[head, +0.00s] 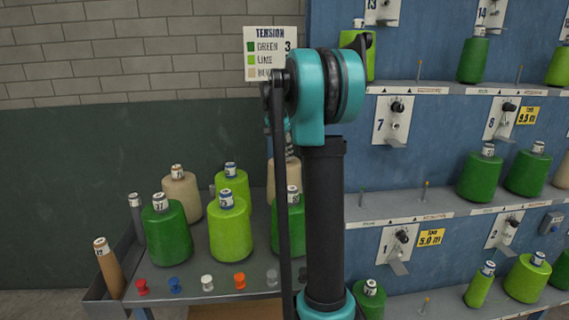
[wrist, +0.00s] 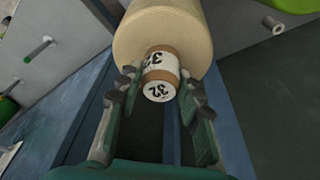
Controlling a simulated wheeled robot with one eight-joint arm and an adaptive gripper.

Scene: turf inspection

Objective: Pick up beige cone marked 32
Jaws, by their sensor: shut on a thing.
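The beige cone marked 32 (wrist: 165,22) fills the top middle of the wrist view. Its brown and white tube end (wrist: 159,78), printed 32, points toward the wrist camera. My gripper (wrist: 160,92) has one finger on each side of this tube end and is shut on it. In the head view my arm hides the gripper. A beige cone (head: 293,172) shows partly behind the arm there; its number cannot be read.
A grey cart (head: 216,272) holds green, lime and beige cones, bare tubes and several coloured knobs. A blue rack (head: 392,148) with pegs and cones stands at right. A tension sign (head: 272,54) hangs on the wall.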

